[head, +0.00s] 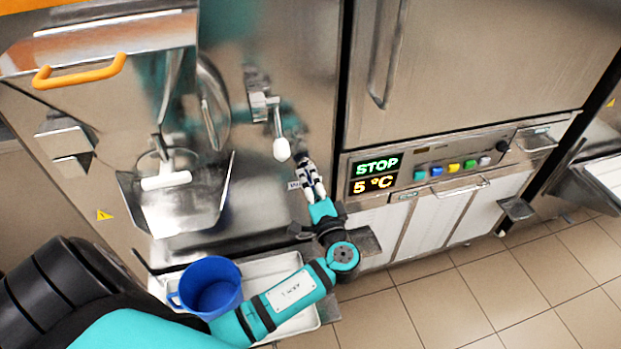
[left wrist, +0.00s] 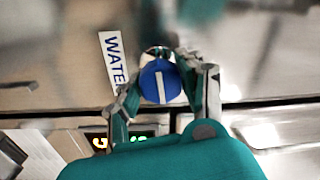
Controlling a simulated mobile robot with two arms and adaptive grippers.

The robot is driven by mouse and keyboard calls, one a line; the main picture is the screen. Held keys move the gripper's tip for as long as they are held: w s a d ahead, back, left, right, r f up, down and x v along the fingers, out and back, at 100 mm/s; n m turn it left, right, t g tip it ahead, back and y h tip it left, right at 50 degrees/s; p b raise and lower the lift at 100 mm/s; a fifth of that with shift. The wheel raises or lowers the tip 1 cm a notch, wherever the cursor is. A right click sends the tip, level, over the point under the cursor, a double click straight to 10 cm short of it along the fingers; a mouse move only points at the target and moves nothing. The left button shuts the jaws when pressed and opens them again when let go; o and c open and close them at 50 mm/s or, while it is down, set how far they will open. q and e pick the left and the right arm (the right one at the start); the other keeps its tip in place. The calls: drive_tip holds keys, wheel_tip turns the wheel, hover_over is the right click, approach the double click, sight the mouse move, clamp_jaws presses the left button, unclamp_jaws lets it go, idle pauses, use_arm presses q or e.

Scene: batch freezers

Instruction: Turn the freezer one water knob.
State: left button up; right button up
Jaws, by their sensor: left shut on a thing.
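The water knob (left wrist: 160,82) is a round blue knob with a white line, beside a white label (left wrist: 114,62) whose visible letters read "WATE". My left gripper (left wrist: 163,95) has its two fingers on either side of the knob and is shut on it. In the head view my left gripper (head: 308,178) reaches the steel front of the left freezer (head: 290,60), close to its right edge. The knob is hidden behind the fingers there. My right gripper is in neither view.
A lever with a white handle (head: 281,149) hangs just above left of my left gripper. A panel reading STOP and 5 °C (head: 376,174) is close on the right. A blue jug (head: 210,287) stands on a white tray (head: 287,262) below. A steel spout tray (head: 185,205) juts out left.

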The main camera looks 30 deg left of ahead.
use_arm(q)
drive_tip(key=shift+d+m, duration=0.1)
drive_tip(key=shift+m, duration=0.6)
drive_tip(key=o, duration=1.2)
drive_tip(key=shift+w, duration=0.1)
drive_tip(key=v, duration=1.2)
drive_tip(key=shift+d+f, duration=0.1)
drive_tip(key=shift+f, duration=0.05)
